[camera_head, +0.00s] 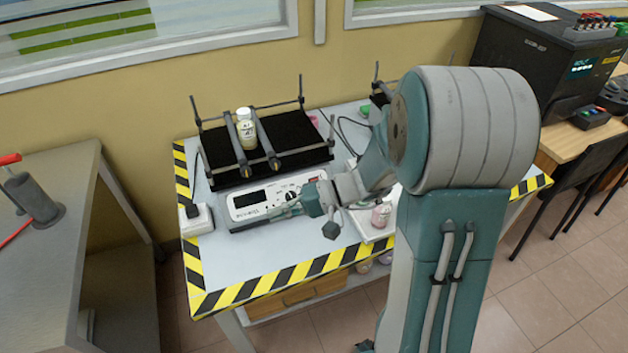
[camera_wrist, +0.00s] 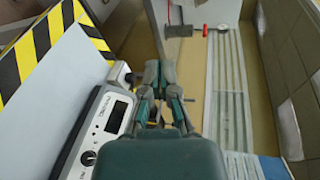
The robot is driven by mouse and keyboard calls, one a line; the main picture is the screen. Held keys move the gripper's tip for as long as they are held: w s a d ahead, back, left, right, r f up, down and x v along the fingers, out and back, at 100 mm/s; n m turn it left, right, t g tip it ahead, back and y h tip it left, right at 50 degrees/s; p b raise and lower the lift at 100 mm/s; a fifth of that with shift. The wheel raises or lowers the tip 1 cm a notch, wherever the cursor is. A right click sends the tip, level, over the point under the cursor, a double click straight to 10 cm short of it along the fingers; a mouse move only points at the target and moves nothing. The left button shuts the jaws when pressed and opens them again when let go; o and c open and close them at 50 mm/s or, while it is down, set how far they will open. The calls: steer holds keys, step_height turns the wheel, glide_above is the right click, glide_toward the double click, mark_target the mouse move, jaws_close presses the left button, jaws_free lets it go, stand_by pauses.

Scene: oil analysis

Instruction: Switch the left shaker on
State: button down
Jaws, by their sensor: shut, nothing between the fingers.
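The left shaker (camera_head: 250,205) stands on the table, with a black platform (camera_head: 290,135) above a white control box. The box front carries a dark display and a round knob. In the wrist view the control box (camera_wrist: 72,165) is at the lower left, with the display (camera_wrist: 118,115) and knob (camera_wrist: 88,158) visible. A labelled bottle (camera_head: 246,130) stands on the platform between two bars. My gripper (camera_head: 273,212) is shut and empty, pointing left across the control box front. Its fingers (camera_wrist: 160,75) also show in the wrist view. Whether they touch the panel is unclear.
A second shaker (camera_head: 380,88) is mostly hidden behind my arm. A small bottle (camera_head: 381,214) stands on a white surface right of my gripper. A white socket box (camera_head: 197,220) sits left of the shaker. The striped table front (camera_head: 275,265) is clear.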

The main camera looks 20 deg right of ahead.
steer(key=w+d+f+m+t+h, duration=0.2)
steer(key=w+d+f+m+t, duration=0.3)
steer(key=d+t, duration=0.3)
steer(key=w+d+f+m+t+h, duration=0.2)
steer(key=w+d+f+m+t, duration=0.2)
steer(key=d+f+t, duration=0.4)
steer(key=shift+w+d+f+m+h, duration=0.3)
steer(key=shift+w+d+m, duration=0.05)
steer(key=shift+d+m, duration=0.1)
steer(key=shift+w, duration=0.1)
steer(key=w+f, duration=0.3)
steer(key=w, duration=0.5)
steer(key=shift+w, duration=0.15)
stand_by(0.6)
steer(key=shift+w+f, duration=0.1)
steer(key=shift+w, duration=0.15)
